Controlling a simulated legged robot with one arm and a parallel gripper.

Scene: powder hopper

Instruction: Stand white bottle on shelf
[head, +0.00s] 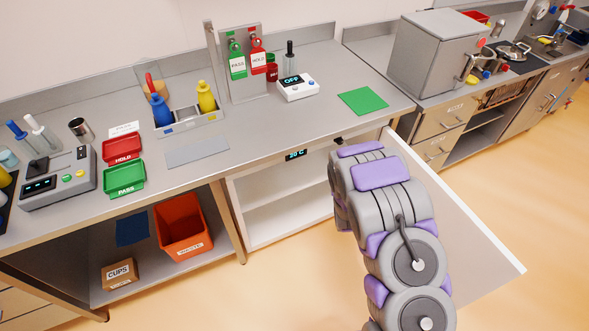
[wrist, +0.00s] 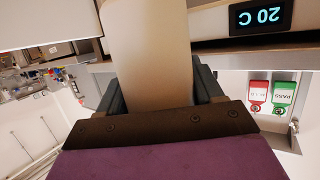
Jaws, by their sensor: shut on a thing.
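The white bottle (wrist: 148,45) fills the middle of the wrist view as a pale, smooth cylinder. My gripper (wrist: 157,92) is shut on it, with one dark finger on each side. The bottle's ends are out of that view. In the head view my arm hides both the gripper and the bottle. The white shelf (head: 287,209) is inside the open under-counter cabinet, left of my arm. The part of the shelf that shows looks bare; my arm covers its right end.
The cabinet's door (head: 462,232) stands open to the right of my arm. A 20 C display (head: 297,155) sits on the cabinet's top front edge and shows close by in the wrist view (wrist: 262,17). An orange waste bin (head: 183,228) stands in the left bay.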

